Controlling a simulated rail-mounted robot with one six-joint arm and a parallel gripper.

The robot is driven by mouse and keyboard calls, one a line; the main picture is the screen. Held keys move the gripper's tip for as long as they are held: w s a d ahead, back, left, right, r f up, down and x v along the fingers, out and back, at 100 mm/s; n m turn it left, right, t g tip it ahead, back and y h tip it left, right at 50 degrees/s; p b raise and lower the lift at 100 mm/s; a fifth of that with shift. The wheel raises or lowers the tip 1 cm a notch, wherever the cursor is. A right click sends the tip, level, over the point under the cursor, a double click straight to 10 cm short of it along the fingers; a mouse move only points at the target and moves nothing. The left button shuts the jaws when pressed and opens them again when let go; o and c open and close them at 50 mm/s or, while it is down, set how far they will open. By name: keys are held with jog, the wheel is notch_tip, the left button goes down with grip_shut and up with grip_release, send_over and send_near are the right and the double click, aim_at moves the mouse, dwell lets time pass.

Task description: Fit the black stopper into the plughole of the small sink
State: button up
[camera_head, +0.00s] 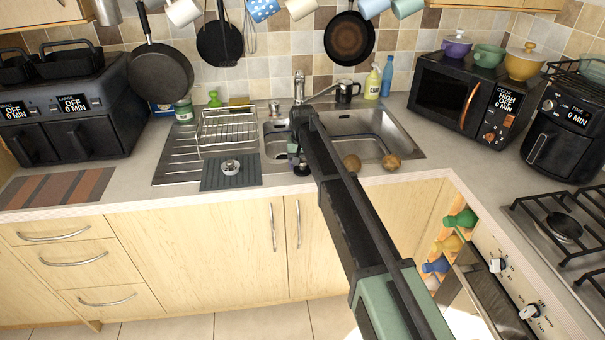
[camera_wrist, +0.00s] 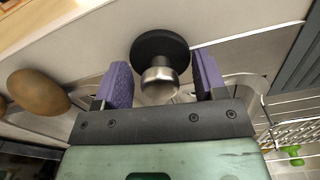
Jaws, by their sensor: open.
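The black stopper, a black disc (camera_wrist: 160,45) with a metal knob (camera_wrist: 160,76), is at the front rim of the sink. In the wrist view the knob is between the two purple pads of my gripper (camera_wrist: 162,82), which is open, with a gap visible at each side. In the head view my gripper (camera_head: 296,154) is low over the front of the sink. The stopper is mostly hidden there. The small sink (camera_head: 272,146) is the left bowl, left of the larger bowl (camera_head: 367,146). I cannot make out its plughole, partly behind my arm.
Two brown, potato-like items (camera_head: 391,162) lie at the larger bowl's front rim; one shows in the wrist view (camera_wrist: 38,91). A wire rack (camera_head: 227,128) stands left of the small sink. A grey mat (camera_head: 214,179) with a metal strainer (camera_head: 230,166) lies in front. The tap (camera_head: 299,88) rises behind.

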aim_at(303, 160)
jog(key=c, duration=1)
notch_tip(303, 160, up, 4)
jog(key=p, duration=0.4)
jog(key=shift+r, duration=0.15)
jog(key=shift+w+a, duration=0.1)
jog(key=shift+w, duration=0.05)
